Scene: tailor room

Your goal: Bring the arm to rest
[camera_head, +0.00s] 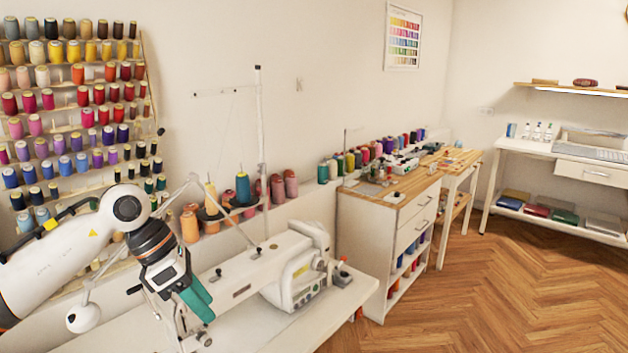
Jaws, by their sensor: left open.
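My left arm (70,250) comes in from the left, white with a dark wrist joint. My left gripper (190,312) points down and to the right over the white sewing table (240,335), near its left part. Its jaws are open, and a teal-green part shows along one side of it. I see nothing clearly held between the jaws. How far the fingertips are above the table cannot be told. My right gripper is not in view.
A white sewing machine (297,270) stands just right of the gripper. A thread stand with a tall pole (260,150) rises behind it. A wall rack (75,110) of colored spools is behind my arm. A wood-topped cabinet (385,250) stands farther right. The wooden floor (480,310) at right is clear.

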